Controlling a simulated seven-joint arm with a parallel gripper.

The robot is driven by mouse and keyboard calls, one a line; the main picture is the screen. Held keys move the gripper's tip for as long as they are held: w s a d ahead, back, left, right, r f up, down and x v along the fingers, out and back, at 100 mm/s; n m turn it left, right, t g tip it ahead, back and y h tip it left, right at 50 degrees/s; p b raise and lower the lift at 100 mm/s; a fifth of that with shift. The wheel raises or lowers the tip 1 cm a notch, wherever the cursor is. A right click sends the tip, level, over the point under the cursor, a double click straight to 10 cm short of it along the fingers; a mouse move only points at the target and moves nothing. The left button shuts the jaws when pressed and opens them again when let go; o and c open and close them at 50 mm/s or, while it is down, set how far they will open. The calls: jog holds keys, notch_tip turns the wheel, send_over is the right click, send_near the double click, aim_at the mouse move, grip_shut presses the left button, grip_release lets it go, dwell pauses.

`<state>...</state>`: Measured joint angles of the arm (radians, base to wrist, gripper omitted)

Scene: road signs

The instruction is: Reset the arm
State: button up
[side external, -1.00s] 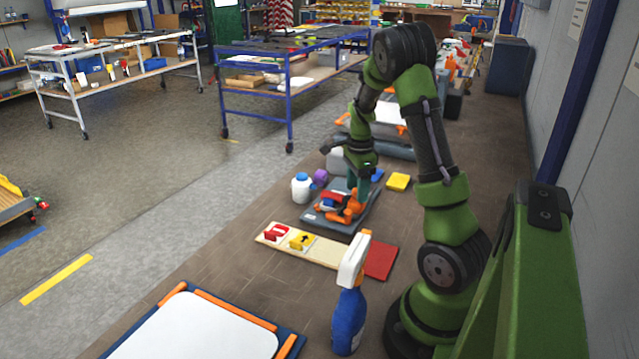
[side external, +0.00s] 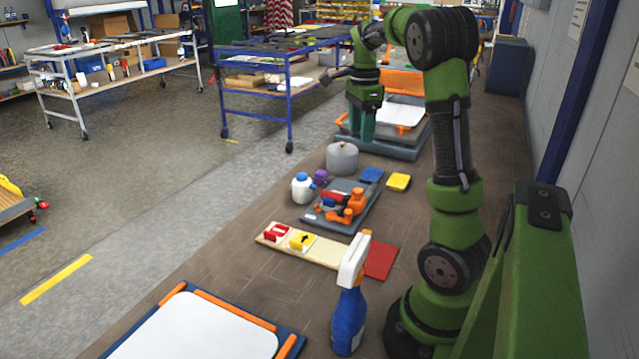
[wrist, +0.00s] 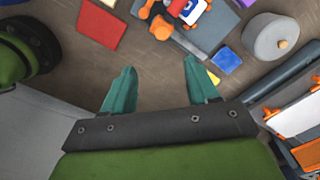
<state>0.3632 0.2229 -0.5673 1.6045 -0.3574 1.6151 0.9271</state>
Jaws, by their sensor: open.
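My gripper (side external: 362,124) is raised above the bench, past the grey tray, with its teal fingers pointing down. In the wrist view my gripper (wrist: 160,88) has its two fingers spread apart with nothing between them. The road-sign pieces are a red tile (side external: 277,232) and a yellow tile with a black arrow (side external: 302,240). Both lie on a pale wooden board (side external: 325,252) on the bench, well apart from my gripper. A red square (side external: 381,262) lies at the board's right end.
A grey tray (side external: 337,222) holds orange and blue parts. Nearby are a grey canister (side external: 342,158), a white bottle (side external: 302,188), a purple object (side external: 320,177), and blue (side external: 372,174) and yellow (side external: 398,182) blocks. A blue spray bottle (side external: 348,315) stands in front.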

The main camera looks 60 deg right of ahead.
jog(key=shift+r, duration=0.2)
jog(key=w+a+f+n+t, duration=0.2)
jog(key=w+a+n+t, duration=0.1)
jog(key=a+n, duration=1)
jog(key=s+a+r+n+t+y, duration=0.1)
jog(key=a+n, duration=0.4)
jog(key=a, duration=0.5)
jog(key=s+a+r+n+t+y, duration=0.1)
jog(key=s+a+n+t, duration=0.2)
jog(key=a, duration=0.6)
jog(key=shift+s+a+n, duration=0.35)
jog(key=shift+s+n, duration=0.55)
jog(key=shift+n, duration=0.1)
